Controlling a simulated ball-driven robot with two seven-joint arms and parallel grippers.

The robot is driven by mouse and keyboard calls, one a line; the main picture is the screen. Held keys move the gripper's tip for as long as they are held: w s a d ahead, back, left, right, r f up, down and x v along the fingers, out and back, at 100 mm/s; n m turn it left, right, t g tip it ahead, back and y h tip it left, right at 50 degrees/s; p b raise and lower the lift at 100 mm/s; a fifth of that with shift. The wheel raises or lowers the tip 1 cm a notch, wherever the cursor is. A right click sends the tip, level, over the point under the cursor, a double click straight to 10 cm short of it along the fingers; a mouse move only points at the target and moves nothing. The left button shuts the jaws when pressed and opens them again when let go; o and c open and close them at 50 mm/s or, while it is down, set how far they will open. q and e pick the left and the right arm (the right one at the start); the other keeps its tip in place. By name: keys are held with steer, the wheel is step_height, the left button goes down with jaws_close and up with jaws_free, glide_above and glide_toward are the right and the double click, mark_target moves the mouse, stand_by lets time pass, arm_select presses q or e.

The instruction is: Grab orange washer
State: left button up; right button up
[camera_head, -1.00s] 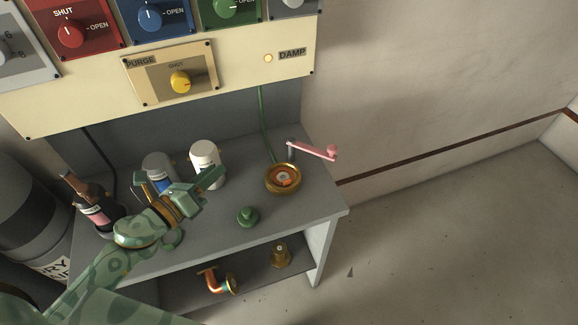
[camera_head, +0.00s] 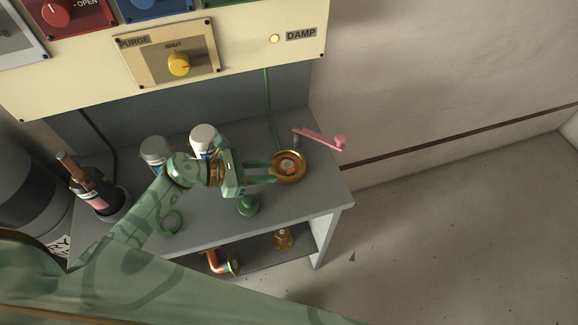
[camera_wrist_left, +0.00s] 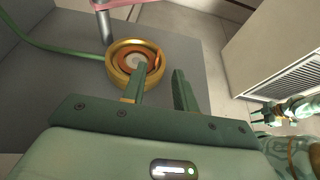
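The orange washer (camera_head: 290,166) lies inside a round brass dish (camera_head: 289,180) near the right end of the grey bench. In the left wrist view the orange washer (camera_wrist_left: 124,62) shows as a ring around a pale centre, within the brass dish (camera_wrist_left: 113,72). My left gripper (camera_head: 273,173) is open and empty, with its fingers at the dish's left side. In the left wrist view my left gripper (camera_wrist_left: 162,76) has one finger overlapping the dish's near rim and the other to its right. Contact cannot be told. My right gripper (camera_wrist_left: 262,112) shows small at the right.
A pink-handled crank (camera_head: 320,138) stands behind the dish. A green knob-like piece (camera_head: 248,206) sits below my left gripper. White canisters (camera_head: 204,138) and a dark bottle (camera_head: 95,190) stand to the left. A copper elbow (camera_head: 216,262) and brass fitting (camera_head: 283,239) are on the lower shelf.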

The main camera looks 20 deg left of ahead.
mark_target(281, 177)
arm_select(q)
steer(key=x, duration=0.5)
steer(key=shift+w+f, duration=0.2)
steer(key=shift+w, duration=0.1)
jaws_close()
